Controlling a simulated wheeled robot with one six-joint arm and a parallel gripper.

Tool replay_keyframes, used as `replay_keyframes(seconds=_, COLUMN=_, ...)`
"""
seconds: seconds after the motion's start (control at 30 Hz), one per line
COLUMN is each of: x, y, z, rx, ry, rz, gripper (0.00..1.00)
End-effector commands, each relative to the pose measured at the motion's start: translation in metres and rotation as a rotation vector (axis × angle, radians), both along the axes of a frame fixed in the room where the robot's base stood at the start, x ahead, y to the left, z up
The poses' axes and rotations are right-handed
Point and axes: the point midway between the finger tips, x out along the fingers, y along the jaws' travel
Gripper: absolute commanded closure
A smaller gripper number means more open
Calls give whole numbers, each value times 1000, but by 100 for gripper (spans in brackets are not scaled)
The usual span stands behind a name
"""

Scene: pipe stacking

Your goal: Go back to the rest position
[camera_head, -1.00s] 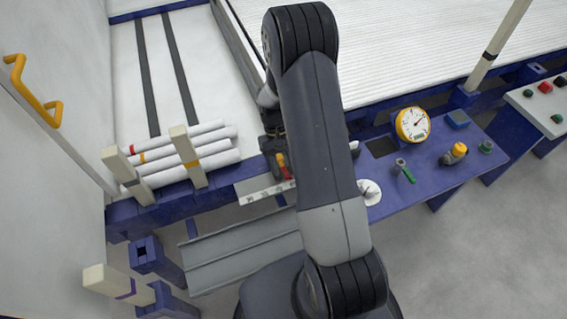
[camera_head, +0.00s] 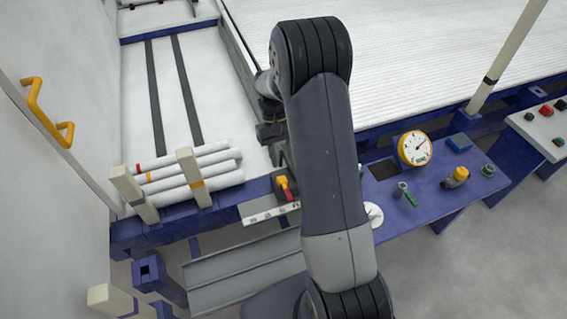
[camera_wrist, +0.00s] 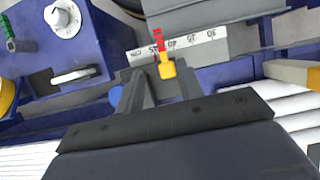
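My arm (camera_head: 330,160) rises from the bottom of the head view and bends at the top. My gripper is partly hidden behind the arm in the head view, over the back edge of the blue bench. In the wrist view my gripper (camera_wrist: 157,82) has two grey fingers apart, with nothing between them that it holds. A yellow and red handle (camera_wrist: 167,68) shows just beyond the fingers. Several white pipes (camera_head: 190,172) lie stacked behind two cream posts at the left of the head view, away from my gripper. Pipes also show at the right of the wrist view (camera_wrist: 300,120).
A blue bench (camera_head: 440,180) carries a yellow gauge (camera_head: 414,148), knobs and a green-handled tool (camera_head: 408,195). A scale strip (camera_head: 268,214) and a grey trough (camera_head: 245,270) lie in front. Cream posts (camera_head: 196,178) stand at the left. The white bed behind is largely clear.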

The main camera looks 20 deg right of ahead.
Motion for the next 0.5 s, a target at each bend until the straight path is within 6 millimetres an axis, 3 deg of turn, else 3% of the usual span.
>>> replay_keyframes(seconds=0.33, x=0, y=0, z=-1, rx=0, ry=1, rz=0, gripper=65)
replay_keyframes(seconds=0.5, x=-6, y=0, z=-15, rx=0, ry=3, rz=0, gripper=65)
